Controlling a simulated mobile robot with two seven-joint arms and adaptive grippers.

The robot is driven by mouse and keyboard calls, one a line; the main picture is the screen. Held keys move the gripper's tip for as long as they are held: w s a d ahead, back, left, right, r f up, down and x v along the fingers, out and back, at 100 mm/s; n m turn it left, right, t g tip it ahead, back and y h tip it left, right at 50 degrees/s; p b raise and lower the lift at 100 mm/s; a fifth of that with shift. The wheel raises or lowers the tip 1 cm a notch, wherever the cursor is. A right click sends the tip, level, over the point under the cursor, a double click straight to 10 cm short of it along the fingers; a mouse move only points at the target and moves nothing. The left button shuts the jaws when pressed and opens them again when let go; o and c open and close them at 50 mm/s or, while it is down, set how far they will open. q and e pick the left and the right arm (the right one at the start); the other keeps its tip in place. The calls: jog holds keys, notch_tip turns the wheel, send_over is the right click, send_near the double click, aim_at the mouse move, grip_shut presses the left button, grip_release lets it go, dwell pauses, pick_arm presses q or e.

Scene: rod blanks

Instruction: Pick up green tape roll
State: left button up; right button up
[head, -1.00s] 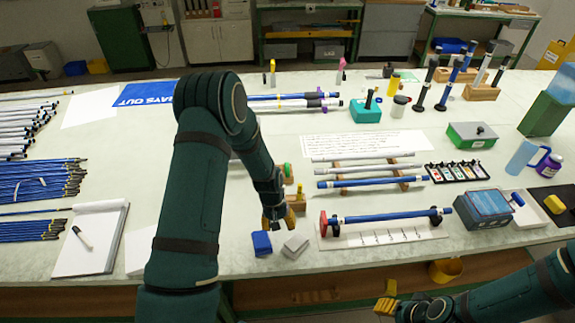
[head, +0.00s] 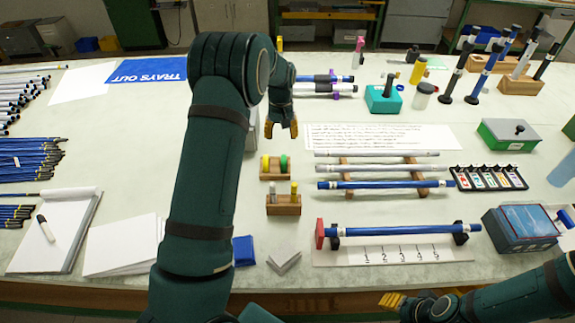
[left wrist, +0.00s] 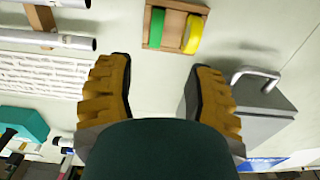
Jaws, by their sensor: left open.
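The green tape roll (head: 284,163) stands upright in a small wooden holder (head: 275,176), just right of a yellow tape roll (head: 265,163). In the left wrist view the green roll (left wrist: 172,30) is at the top, beside the yellow roll (left wrist: 194,34). My left gripper (head: 282,130) is open and empty, behind the holder and apart from it in the head view. Its yellow fingers (left wrist: 160,78) are spread below the holder in the wrist view. My right gripper (head: 392,301) is at the bottom edge; its jaw state is unclear.
A wooden block with upright markers (head: 283,204) stands in front of the tape holder. A grey box with a handle (left wrist: 252,108) is close to one left finger. Rods on a wooden rack (head: 380,168) lie to the right, with a written sheet (head: 380,137) behind.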

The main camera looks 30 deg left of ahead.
aim_at(284, 157)
pick_arm(q)
jog(key=f, duration=0.8)
jog(key=shift+s+b, duration=0.2)
jog(key=shift+b, duration=0.15)
jog(key=f, duration=0.4)
jog(key=shift+w+d+f+b, duration=0.3)
jog(key=shift+f, duration=0.3)
jog(key=shift+r, duration=0.1)
grip_shut()
